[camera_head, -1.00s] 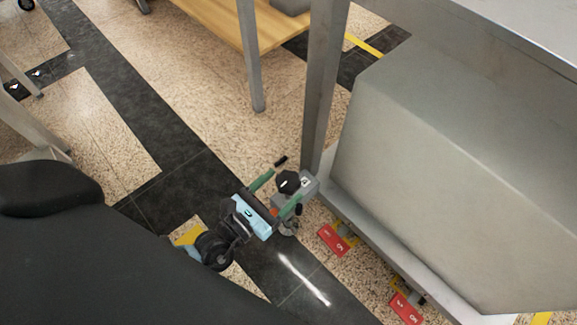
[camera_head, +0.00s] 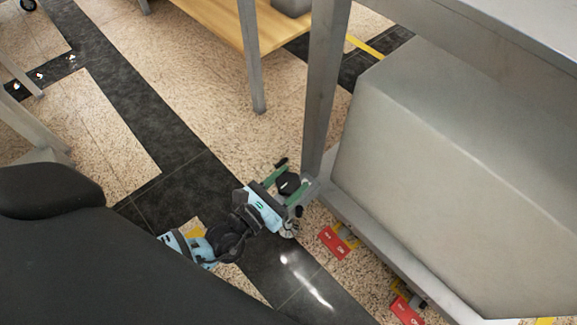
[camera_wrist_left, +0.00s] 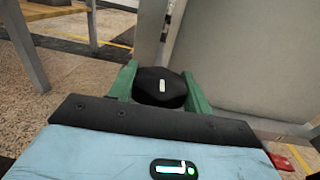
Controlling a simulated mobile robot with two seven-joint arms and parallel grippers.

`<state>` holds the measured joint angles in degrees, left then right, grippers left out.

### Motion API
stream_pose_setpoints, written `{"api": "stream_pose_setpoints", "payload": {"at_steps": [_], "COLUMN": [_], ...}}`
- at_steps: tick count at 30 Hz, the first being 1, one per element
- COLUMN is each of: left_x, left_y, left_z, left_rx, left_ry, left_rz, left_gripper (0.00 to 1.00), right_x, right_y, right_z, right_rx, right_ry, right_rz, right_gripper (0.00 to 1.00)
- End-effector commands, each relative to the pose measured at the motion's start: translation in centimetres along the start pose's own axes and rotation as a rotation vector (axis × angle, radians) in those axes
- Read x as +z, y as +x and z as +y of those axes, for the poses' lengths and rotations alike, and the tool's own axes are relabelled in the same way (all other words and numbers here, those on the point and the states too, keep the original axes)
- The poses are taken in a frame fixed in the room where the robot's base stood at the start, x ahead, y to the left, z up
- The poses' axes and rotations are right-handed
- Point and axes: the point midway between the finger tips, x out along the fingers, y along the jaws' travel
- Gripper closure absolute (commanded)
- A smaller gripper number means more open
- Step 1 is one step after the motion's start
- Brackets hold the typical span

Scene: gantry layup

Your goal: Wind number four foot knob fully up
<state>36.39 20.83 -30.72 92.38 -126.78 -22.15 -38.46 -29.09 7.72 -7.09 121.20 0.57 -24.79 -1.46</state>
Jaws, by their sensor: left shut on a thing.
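The foot knob (camera_head: 289,183) is black and faceted, with a pale mark on top. It sits on a grey bracket at the base of the metal leg (camera_head: 322,90). My left gripper (camera_head: 287,185) is shut on the knob, with one green finger on each side of it. In the left wrist view the knob (camera_wrist_left: 160,87) lies between both green fingers, its pale mark near upright in the picture. The gripper hides part of the bracket and foot. Whether this foot is number four cannot be read. My right gripper is not in view.
A big grey box-shaped housing (camera_head: 440,170) stands just right of the leg. Red pedals (camera_head: 332,242) with yellow parts lie low along its base. A wooden-shelved table (camera_head: 225,22) stands behind. The speckled floor (camera_head: 225,95) between is clear.

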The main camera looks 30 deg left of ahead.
Motion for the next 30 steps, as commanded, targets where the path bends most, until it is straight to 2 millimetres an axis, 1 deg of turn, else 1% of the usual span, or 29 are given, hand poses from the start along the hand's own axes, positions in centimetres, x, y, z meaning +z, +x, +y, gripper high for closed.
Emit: {"api": "stream_pose_setpoints", "payload": {"at_steps": [5, 9, 15, 26, 27, 30], "left_x": [0.2, 0.2, 0.1, 0.0, 0.0, 0.0], "left_y": [0.0, 0.0, 0.0, -0.1, -0.1, -0.1], "left_z": [-0.1, -0.1, -0.1, 0.0, 0.0, 0.0], "left_rx": [0.053, 0.146, 0.252, 0.274, 0.274, 0.274], "left_ry": [-0.005, -0.007, -0.004, -0.001, -0.001, -0.001], "left_rz": [-0.004, -0.002, -0.001, 0.001, 0.001, 0.001], "left_gripper": [0.74, 0.74, 0.74, 0.74, 0.50, 0.37], "right_x": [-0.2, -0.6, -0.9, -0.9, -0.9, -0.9], "right_y": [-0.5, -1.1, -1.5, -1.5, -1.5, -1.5], "right_z": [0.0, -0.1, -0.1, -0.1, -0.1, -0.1], "right_rx": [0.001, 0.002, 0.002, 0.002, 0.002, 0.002], "right_ry": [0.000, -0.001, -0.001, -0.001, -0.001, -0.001], "right_rz": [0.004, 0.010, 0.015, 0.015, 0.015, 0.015], "right_gripper": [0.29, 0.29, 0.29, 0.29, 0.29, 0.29]}}
